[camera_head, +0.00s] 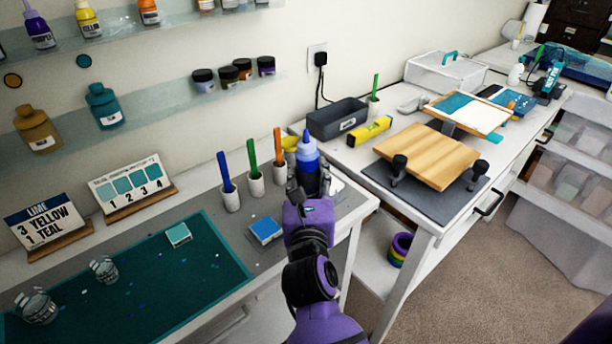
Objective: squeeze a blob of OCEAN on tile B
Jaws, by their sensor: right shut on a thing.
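My right gripper (308,190) is shut on a blue squeeze bottle (308,160). The bottle looks upright, with its nozzle up, near the right end of the left bench. Its label is not readable, and the gripper hides its lower part. A small blue-topped tile (266,229) lies on the grey surface, left of the gripper. A small pale teal tile (178,234) lies on the dark teal mat (140,285). No letter is readable on either, so I cannot tell which is tile B. My left gripper is not in view.
Cups with blue (229,194), green (255,182) and orange (278,169) sticks stand behind the blue-topped tile. Clear cups (104,269) stand on the mat. A LIME card (42,225) and a swatch card (130,187) stand behind. A wooden board (427,156) is on the right bench.

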